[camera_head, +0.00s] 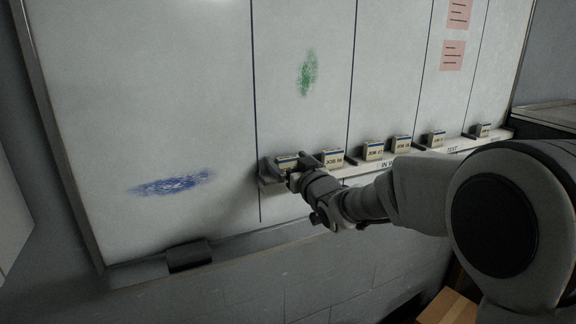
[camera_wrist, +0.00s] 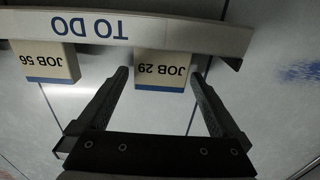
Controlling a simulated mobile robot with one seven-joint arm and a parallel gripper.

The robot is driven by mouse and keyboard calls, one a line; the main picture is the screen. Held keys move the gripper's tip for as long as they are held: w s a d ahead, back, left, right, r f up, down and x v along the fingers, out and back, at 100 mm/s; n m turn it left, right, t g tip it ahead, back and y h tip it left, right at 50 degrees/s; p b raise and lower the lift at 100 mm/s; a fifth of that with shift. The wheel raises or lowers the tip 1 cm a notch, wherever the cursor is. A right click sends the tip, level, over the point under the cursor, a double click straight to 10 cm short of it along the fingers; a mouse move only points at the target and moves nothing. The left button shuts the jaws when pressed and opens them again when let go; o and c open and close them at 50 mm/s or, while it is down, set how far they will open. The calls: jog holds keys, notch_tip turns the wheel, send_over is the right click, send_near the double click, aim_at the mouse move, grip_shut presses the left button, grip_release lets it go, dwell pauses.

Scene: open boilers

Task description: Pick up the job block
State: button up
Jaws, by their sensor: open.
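The job block (camera_wrist: 162,68), pale with a blue band and lettered JOB 29, sits on the TO DO ledge (camera_wrist: 200,36), upside down in the wrist view. My gripper (camera_wrist: 160,78) is open, with a dark finger on each side of the block and the tips beside its edges. The wrist view shows no clear grip on it. In the head view the same block (camera_head: 287,160) is leftmost on the ledge, partly hidden by my gripper (camera_head: 288,168).
A second block lettered JOB 56 (camera_wrist: 47,64) stands close beside it on the same ledge. The whiteboard (camera_head: 150,100) rises behind. A dark eraser-like object (camera_head: 188,256) is at lower left.

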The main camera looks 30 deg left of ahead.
jog(key=c, duration=1.4)
jog(key=shift+o, duration=0.2)
